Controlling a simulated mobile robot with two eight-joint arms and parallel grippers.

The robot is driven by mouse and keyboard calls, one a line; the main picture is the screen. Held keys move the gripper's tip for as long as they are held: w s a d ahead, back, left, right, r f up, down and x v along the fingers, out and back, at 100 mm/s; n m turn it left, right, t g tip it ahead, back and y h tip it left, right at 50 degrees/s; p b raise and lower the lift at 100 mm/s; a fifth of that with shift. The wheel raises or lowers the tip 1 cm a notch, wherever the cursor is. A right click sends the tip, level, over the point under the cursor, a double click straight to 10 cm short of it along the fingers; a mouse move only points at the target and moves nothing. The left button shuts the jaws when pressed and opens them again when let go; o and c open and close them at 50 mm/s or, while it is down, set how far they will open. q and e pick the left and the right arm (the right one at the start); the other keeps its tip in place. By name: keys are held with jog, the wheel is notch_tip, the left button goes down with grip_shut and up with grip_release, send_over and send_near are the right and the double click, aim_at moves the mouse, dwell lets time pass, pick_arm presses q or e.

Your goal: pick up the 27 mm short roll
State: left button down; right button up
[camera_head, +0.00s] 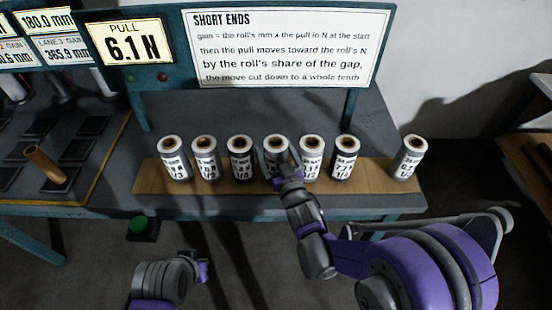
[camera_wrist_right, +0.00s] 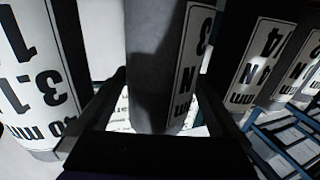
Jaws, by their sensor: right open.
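Several short grey rolls with white printed labels and brown cores stand upright in a row on a wooden board (camera_head: 235,184). The label sizes are too small to read in the head view, so I cannot tell which is the 27 mm roll. My right gripper (camera_head: 282,170) is at the fourth roll from the left (camera_head: 276,143), in front of it and hiding part of it. In the wrist view a roll (camera_wrist_right: 155,50) stands between the two open fingers, its label cut off at the side. Part of my left arm shows at the bottom left; its fingers are not seen.
Neighbouring rolls stand close on both sides, one with a partly cut label (camera_wrist_right: 30,75) in the wrist view. One roll (camera_head: 408,157) stands apart at the right end. A sign (camera_head: 283,45) and a pull display (camera_head: 128,42) rise behind. A brown tube (camera_head: 44,163) lies at left.

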jog(key=x, duration=0.2)
jog(key=shift+w+a, duration=0.15)
jog(key=shift+w, duration=0.2)
jog(key=shift+s, duration=0.1)
jog(key=c, duration=1.3)
jog(key=shift+r, duration=0.1)
